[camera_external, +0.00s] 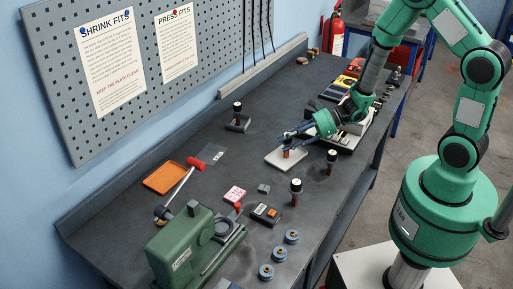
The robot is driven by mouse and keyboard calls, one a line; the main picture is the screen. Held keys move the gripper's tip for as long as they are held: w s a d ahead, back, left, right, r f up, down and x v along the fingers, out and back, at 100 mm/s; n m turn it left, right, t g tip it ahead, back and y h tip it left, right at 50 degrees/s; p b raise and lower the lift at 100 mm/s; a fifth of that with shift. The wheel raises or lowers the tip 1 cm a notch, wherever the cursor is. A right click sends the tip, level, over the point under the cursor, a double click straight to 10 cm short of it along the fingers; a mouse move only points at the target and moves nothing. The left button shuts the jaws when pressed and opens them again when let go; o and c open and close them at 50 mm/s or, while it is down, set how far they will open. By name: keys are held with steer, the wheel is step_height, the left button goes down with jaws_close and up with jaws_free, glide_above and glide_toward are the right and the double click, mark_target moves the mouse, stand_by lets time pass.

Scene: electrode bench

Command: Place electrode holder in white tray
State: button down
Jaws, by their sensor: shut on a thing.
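The white tray (273,155) is a flat, pale plate lying on the dark bench near the middle of the view. My gripper (286,138) reaches in from the right, with its dark blue fingers over the tray. It is shut on an electrode holder (287,152), a small dark upright piece with a reddish-brown lower part. The fingers hide its top. Its lower end shows against the tray; I cannot tell whether it touches the tray or hangs just above it.
Similar dark holders with pale tops stand nearby: one (331,159) right of the tray, one (296,187) in front, one (238,112) on a dark block behind left. An orange tray (164,178) and green press (180,250) are at left. Bare bench surrounds the white tray's left side.

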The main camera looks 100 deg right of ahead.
steer(key=shift+f, duration=0.2)
steer(key=c, duration=1.2)
jaws_free()
steer(key=shift+r, duration=0.2)
steer(key=shift+s+r, duration=0.1)
steer(key=shift+s, duration=0.05)
steer(key=p+v, duration=0.2)
steer(key=v, duration=0.9)
steer(key=shift+s, duration=0.35)
steer(key=shift+r, duration=0.1)
steer(key=shift+a, duration=0.1)
